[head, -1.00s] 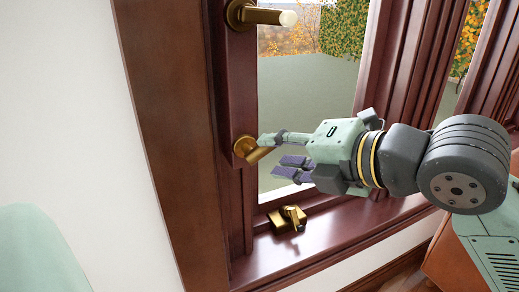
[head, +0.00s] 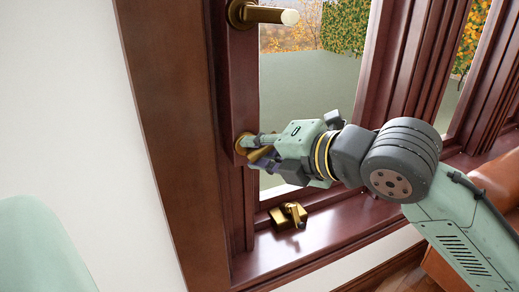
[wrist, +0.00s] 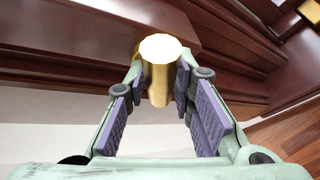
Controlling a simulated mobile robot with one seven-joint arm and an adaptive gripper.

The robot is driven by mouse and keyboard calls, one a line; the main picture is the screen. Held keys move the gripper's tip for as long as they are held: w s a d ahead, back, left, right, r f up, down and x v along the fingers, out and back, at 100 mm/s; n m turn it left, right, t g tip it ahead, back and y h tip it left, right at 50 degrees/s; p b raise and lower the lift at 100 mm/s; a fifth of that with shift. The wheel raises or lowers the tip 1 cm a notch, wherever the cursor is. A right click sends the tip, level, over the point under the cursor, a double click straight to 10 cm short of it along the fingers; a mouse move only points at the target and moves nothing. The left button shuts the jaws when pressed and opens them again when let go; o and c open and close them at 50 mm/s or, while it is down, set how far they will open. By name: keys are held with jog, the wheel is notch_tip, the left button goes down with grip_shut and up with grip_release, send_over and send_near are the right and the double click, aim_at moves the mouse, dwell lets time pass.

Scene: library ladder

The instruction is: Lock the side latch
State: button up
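A brass lever latch (head: 242,143) sits low on the side of the dark red window frame (head: 232,190). Its lever sticks out to the right and is partly hidden by my gripper (head: 262,147) in the head view. In the wrist view, the rounded end of the brass lever (wrist: 160,65) lies between the purple-padded fingers of my gripper (wrist: 160,85). The fingers are apart, one on each side of the lever; I cannot tell whether either touches it.
A second brass handle (head: 262,14) is higher on the same frame. Another brass latch (head: 288,215) is on the sill (head: 310,237) below my gripper. A white wall (head: 65,110) is at left. A brown leather seat (head: 500,190) is at right.

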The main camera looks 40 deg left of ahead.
jog(key=shift+f, duration=0.1)
grip_shut()
jog(key=shift+f, duration=0.1)
jog(key=shift+f+m+g+y+b, duration=0.25)
jog(key=shift+m+g+y+b, duration=0.35)
jog(key=shift+m+g+b, duration=0.35)
jog(key=shift+m+y+b, duration=0.5)
jog(key=shift+m+b, duration=0.25)
jog(key=shift+m, duration=0.2)
jog(key=shift+o, duration=1.1)
grip_release()
jog(key=shift+o, duration=1.2)
jog(key=shift+r, duration=0.1)
